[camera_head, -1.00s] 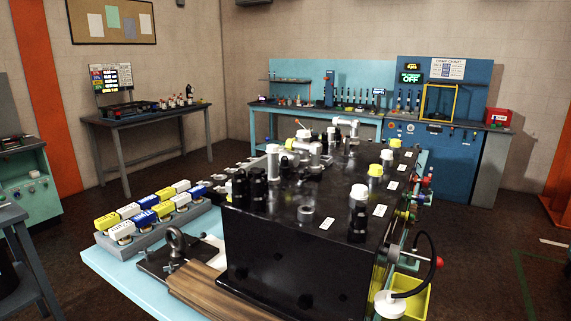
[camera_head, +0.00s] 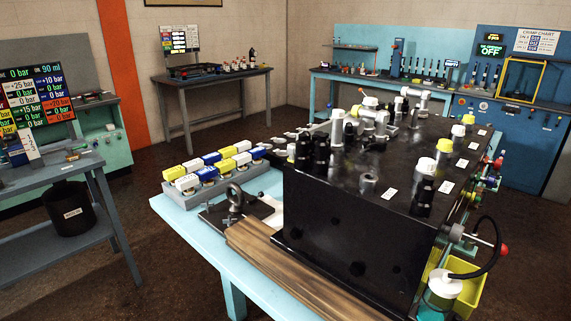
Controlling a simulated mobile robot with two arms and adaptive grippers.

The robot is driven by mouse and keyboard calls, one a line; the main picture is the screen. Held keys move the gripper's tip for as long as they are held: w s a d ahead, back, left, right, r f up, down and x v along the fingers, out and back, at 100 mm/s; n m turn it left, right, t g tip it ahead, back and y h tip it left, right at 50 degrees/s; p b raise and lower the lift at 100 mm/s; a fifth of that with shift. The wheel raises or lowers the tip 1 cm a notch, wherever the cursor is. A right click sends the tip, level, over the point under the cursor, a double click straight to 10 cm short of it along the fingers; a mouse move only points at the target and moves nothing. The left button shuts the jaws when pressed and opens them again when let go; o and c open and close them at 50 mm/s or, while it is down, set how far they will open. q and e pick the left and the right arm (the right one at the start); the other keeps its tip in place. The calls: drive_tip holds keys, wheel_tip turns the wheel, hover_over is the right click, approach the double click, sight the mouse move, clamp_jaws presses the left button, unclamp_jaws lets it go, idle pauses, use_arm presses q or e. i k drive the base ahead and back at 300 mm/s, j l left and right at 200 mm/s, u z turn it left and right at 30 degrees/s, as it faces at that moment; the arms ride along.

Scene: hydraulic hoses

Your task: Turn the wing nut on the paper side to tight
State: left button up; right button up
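A dark clamp plate (camera_head: 212,217) lies on the light blue bench at the left end of the big black block (camera_head: 345,225). A steel eye bolt (camera_head: 237,194) stands on it. Small metal fittings (camera_head: 232,217) show near the bolt's foot. They may be wing nuts, but they are too small to tell their shape or how tight they sit. A white sheet, perhaps paper (camera_head: 272,214), lies between the plate and the block. A brown wooden board (camera_head: 285,270) runs along the block's front. Neither of my grippers is in view.
A grey rack (camera_head: 180,191) with white, yellow and blue caps stands behind the plate. A yellow bin (camera_head: 465,290) is at the right. At the left are a grey table (camera_head: 50,175) with a black bucket (camera_head: 70,210). Open floor lies between table and bench.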

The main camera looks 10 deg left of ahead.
sight(211, 205)
drive_tip(key=i+u, duration=0.2)
drive_tip(key=u, duration=0.3)
drive_tip(key=i+u, duration=0.25)
drive_tip(key=u, duration=0.25)
drive_tip(key=j, duration=0.35)
drive_tip(key=i+z, duration=0.05)
